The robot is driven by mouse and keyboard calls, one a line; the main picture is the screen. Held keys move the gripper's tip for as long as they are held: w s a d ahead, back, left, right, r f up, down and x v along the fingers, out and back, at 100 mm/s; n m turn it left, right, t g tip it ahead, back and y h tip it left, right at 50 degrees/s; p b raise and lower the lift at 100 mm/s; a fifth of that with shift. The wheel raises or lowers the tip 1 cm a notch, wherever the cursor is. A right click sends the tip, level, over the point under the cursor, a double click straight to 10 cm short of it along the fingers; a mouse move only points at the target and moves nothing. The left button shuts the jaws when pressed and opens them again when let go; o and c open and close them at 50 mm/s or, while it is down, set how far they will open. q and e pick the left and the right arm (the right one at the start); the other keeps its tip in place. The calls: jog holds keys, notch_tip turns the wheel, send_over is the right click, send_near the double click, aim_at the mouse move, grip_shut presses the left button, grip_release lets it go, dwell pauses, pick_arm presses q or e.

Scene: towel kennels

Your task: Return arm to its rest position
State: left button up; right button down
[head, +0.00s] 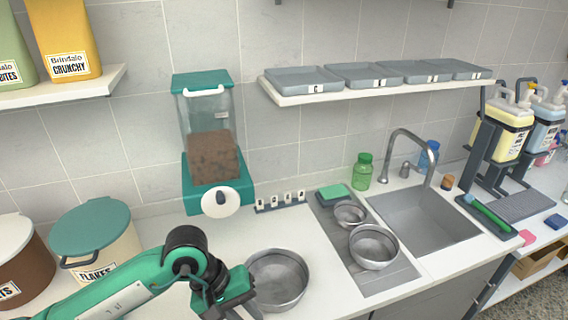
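My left arm comes in from the lower left, green with dark joints. Its dark gripper (238,296) is at the bottom of the head view, at the left rim of a large metal bowl (290,262) on the counter. The fingertips are partly hidden and cut off by the frame's lower edge, so I cannot tell whether they are open or touch the bowl. The bowl looks empty and upright. My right gripper is not in view.
A food dispenser (208,115) hangs on the wall behind the arm. A flakes bin (95,238) stands at the left. Two smaller bowls, one of them a metal bowl (373,246), sit beside the sink (425,222). A tray shelf (370,88) runs above.

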pick_arm(q)
jog(key=s+d+r+n+g+h, duration=0.2)
jog(key=s+d+r+n+h, duration=0.35)
jog(key=d+r+h, duration=0.35)
notch_tip(320, 180, up, 10)
jog(key=w+n+t+h, duration=0.3)
jog(key=n+t+h, duration=0.45)
jog(key=n, duration=0.55)
jog(key=w+a+f+n+t+y, duration=0.1)
jog(key=w+a+n+t+y, duration=0.35)
jog(key=n+t, duration=0.55)
jog(key=w+a+n+t+y, duration=0.3)
jog(key=a+n+t+y, duration=0.3)
jog(key=n, duration=0.8)
jog(key=a+f+n+g+y, duration=0.4)
jog(key=a+f+n+y, duration=0.65)
jog(key=f+n, duration=0.4)
jog(key=s+a+f+n+g, duration=0.3)
jog(key=s+f+n+g, duration=0.9)
jog(key=s+f, duration=0.75)
notch_tip(320, 180, down, 30)
jog(key=s+m+g, duration=0.2)
jog(key=s+a+f, duration=0.2)
jog(key=s+f, duration=0.7)
jog(key=s+a+f+g, duration=0.1)
jog(key=s+f, duration=0.8)
jog(key=f, duration=0.1)
jog(key=shift+s+a+y, duration=0.2)
jog(key=shift+a+y, duration=0.15)
jog(key=shift+y, duration=0.1)
